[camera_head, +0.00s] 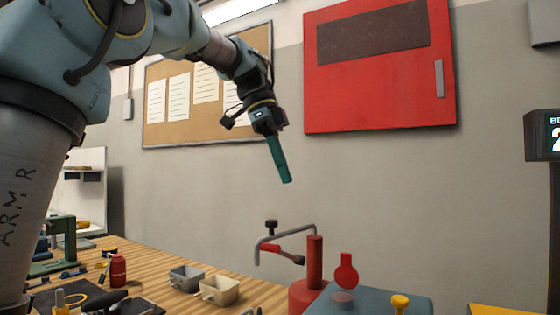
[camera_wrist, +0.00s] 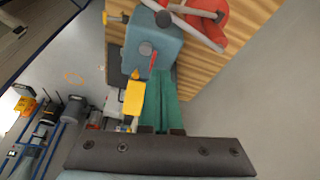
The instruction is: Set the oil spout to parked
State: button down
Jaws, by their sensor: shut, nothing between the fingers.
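The likely oil spout is a bent grey pipe (camera_head: 300,231) with a dark knob on top, beside a red post (camera_head: 315,262) on a red base (camera_head: 305,291). Its free end points down at the left, and a red piece with a dark end sits under the pipe. In the wrist view a grey bar (camera_wrist: 192,24) crosses a red body (camera_wrist: 213,38) at the top, probably the same parts. My gripper (camera_head: 288,181) is shut and empty, pointing down in the air above the pipe and apart from it. Its teal fingers (camera_wrist: 163,72) lie together in the wrist view.
A blue-grey box (camera_head: 375,302) with a red round-topped piece (camera_head: 346,270) and a yellow knob (camera_head: 400,303) stands right of the post. Two small bins (camera_head: 220,290) and a red bottle (camera_head: 118,270) are on the wooden bench. A red cabinet (camera_head: 380,95) hangs on the wall.

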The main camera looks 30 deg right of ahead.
jog(key=shift+v, duration=1.25)
jog(key=w+a+f+n+t, duration=0.1)
jog(key=w+a+f+n, duration=0.2)
jog(key=a+f+n, duration=0.3)
jog(key=w+a+f+n+t+y, duration=0.1)
jog(key=w+a+f+n, duration=0.3)
jog(key=f, duration=0.5)
jog(key=w+a+f+n+t, duration=0.1)
jog(key=w+a+f+n, duration=0.1)
jog(key=a+f+n, duration=0.35)
jog(key=s+a+f+n, duration=0.3)
jog(key=a+f, duration=0.2)
jog(key=a, duration=0.1)
jog(key=s+a+f+n+t+y, duration=0.1)
jog(key=s+a+f+n, duration=0.1)
jog(key=a+f, duration=0.4)
jog(key=s+a+f+n, duration=0.3)
jog(key=a+f+n, duration=0.2)
jog(key=a+f, duration=0.1)
jog(key=shift+s+f+y, duration=0.2)
jog(key=shift+s+y, duration=0.15)
jog(key=shift+y, duration=0.05)
jog(key=c, duration=1.6)
grip_release()
